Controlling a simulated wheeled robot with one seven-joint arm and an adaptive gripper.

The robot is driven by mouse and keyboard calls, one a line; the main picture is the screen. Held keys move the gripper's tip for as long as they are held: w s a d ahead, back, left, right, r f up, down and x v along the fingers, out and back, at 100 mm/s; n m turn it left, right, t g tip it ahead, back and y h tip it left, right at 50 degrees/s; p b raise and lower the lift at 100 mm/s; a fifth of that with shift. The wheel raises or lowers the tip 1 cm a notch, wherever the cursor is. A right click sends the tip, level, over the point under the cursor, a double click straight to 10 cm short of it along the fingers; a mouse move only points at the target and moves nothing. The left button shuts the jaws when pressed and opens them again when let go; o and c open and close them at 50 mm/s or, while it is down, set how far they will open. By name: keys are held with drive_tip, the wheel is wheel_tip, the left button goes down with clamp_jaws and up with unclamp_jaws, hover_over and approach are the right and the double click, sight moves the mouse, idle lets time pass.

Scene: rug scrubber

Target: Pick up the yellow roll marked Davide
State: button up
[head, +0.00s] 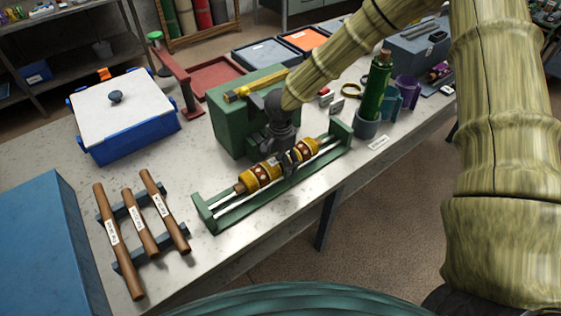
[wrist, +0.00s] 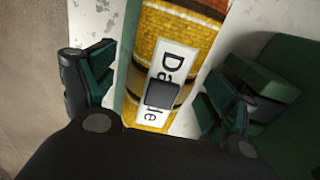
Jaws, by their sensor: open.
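The yellow roll (head: 259,177), patterned with brown and white bands, lies along a green cradle (head: 216,219) on the table. In the wrist view the roll (wrist: 185,40) fills the middle, with a white label reading "Da…le", its centre hidden by a dark square part. My gripper (head: 287,160) is right over the middle of the roll and hides part of it. In the wrist view my open gripper (wrist: 160,95) has one finger on each side of the roll. I cannot tell whether the fingers touch it.
A green bottle (head: 377,85) in a grey cup is to the right. Labelled brown rods (head: 140,222) lie on a rack at the front left. A blue white-lidded box (head: 125,120) stands behind them.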

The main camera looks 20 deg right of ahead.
drive_tip(key=shift+w+f, duration=0.1)
drive_tip(key=shift+f, duration=0.7)
drive_tip(key=shift+r, duration=0.1)
drive_tip(key=shift+c, duration=0.2)
drive_tip(key=c, duration=1.4)
drive_tip(key=shift+c, duration=0.4)
